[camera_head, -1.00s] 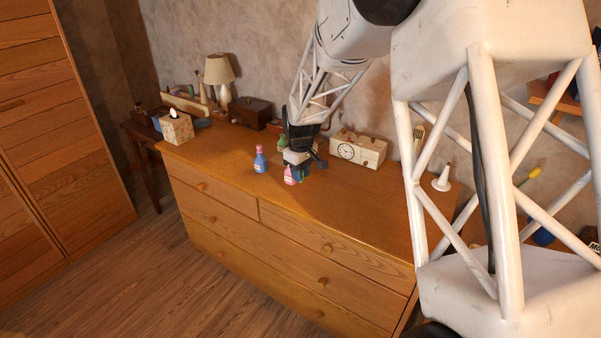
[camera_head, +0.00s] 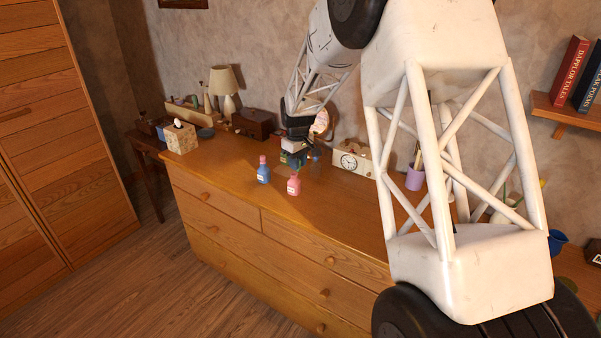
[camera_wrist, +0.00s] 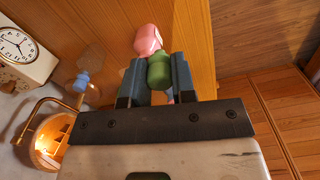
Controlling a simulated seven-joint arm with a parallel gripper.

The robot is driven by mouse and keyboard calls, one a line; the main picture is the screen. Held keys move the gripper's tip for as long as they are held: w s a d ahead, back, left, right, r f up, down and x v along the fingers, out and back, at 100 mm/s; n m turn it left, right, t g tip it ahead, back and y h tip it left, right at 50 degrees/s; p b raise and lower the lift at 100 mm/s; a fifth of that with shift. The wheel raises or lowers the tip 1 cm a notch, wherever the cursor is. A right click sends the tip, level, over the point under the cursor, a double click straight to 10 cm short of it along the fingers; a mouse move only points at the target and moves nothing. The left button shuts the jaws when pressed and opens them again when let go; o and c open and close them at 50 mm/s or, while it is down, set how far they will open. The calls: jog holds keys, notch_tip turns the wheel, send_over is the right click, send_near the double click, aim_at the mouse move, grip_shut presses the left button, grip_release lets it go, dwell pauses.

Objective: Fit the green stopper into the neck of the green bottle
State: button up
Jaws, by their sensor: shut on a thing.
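My gripper (camera_head: 294,159) is over the dresser top, near the pink and blue bottles. In the wrist view the two blue-grey fingers (camera_wrist: 157,75) are shut on a small rounded green piece, the green stopper (camera_wrist: 159,72). In the head view the stopper is too small to make out surely. A green patch (camera_head: 284,158) shows beside the gripper, and I cannot tell whether it is the green bottle. No green bottle neck is clearly visible in either view; the gripper may hide it.
A pink bottle (camera_head: 294,185) and a blue bottle (camera_head: 263,172) stand in front of the gripper. A clear bottle (camera_head: 316,164) stands right of it, before a cream clock (camera_head: 352,160). A round copper-framed mirror (camera_wrist: 52,142) is nearby. The dresser's front is clear.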

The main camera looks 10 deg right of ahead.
jog(key=w+r, duration=0.1)
jog(key=w, duration=2.6)
jog(key=shift+w+r+m, duration=0.2)
jog(key=shift+w+m, duration=0.05)
jog(key=shift+m, duration=0.05)
jog(key=shift+f, duration=2.75)
jog(key=shift+d+f, duration=0.1)
jog(key=shift+f, duration=1.3)
jog(key=o, duration=1)
jog(key=shift+r, duration=0.15)
